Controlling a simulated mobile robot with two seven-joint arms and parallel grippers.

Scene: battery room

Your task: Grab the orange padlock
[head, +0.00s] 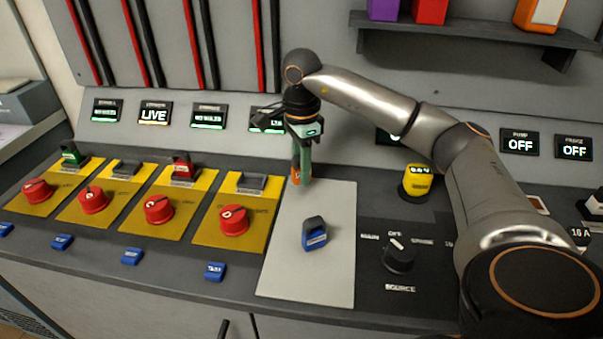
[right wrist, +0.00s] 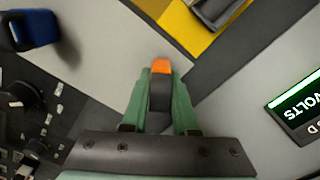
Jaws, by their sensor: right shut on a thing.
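The orange padlock (head: 295,174) shows as a small orange patch at the fingertips of my right gripper (head: 302,172). In the right wrist view, the orange padlock (right wrist: 161,66) sits between the green fingers of my right gripper (right wrist: 160,92), with a dark part nearer the palm. The gripper is shut on it and points down over the far left part of the pale grey mat (head: 330,275). Most of the padlock is hidden by the fingers in the head view. I cannot tell whether it touches the mat. My left gripper is not in view.
Yellow panels with red rotary knobs (head: 233,220) lie to the left. A black source selector (head: 398,256) and a yellow meter (head: 416,182) are to the right. The mat's front part is clear.

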